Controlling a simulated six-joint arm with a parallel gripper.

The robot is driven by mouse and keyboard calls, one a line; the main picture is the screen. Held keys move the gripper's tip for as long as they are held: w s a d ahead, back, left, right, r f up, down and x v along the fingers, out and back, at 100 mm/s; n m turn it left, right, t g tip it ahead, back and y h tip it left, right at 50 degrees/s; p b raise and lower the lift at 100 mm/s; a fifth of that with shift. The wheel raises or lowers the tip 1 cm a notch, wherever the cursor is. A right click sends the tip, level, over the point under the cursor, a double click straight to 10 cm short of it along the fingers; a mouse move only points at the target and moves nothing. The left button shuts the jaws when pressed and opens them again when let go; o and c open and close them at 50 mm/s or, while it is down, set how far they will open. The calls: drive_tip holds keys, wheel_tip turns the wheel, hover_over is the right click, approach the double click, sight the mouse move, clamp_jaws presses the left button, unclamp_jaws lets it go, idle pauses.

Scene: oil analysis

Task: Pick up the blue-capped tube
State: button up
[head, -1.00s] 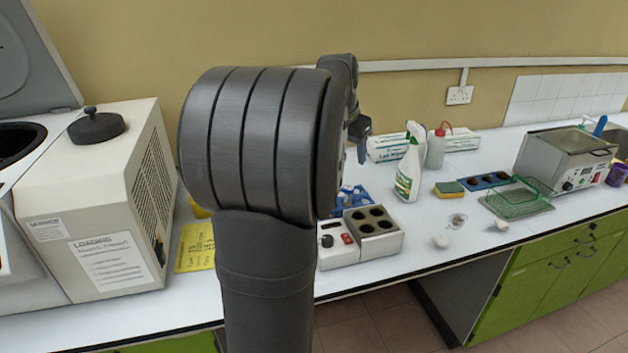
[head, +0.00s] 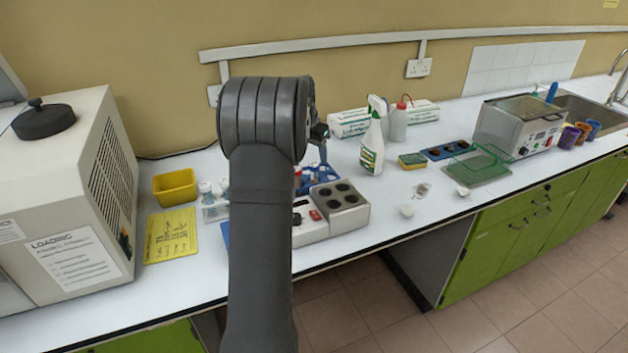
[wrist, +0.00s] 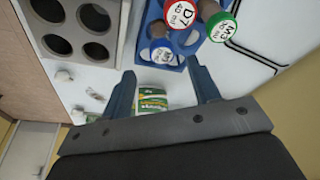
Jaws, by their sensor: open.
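The blue-capped tube (wrist: 162,52) stands in a blue rack (wrist: 196,62) in the wrist view, its white-topped, blue-rimmed cap facing the camera. A red-capped tube (wrist: 183,14) and a green-capped tube (wrist: 222,27) are beside it. My gripper (wrist: 160,66) is open and empty, its two blue fingers apart. The blue cap shows just beyond and between the fingertips in the picture; I cannot tell the depth gap. In the head view my gripper (head: 322,150) is above the blue rack (head: 322,172), which my arm partly hides; I cannot single out the blue cap there.
A heater block with round wells (head: 340,205) stands close in front of the rack. A spray bottle (head: 373,145) and a sponge (head: 412,160) are to the right. A yellow tray (head: 175,187) and a centrifuge (head: 70,190) are left.

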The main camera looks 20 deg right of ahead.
sight(314, 165)
drive_tip(key=x, duration=0.8)
drive_tip(key=shift+w+a, duration=0.15)
drive_tip(key=c, duration=1.1)
drive_tip(key=shift+o, duration=0.2)
wheel_tip(314, 165, up, 10)
drive_tip(key=shift+f, duration=0.1)
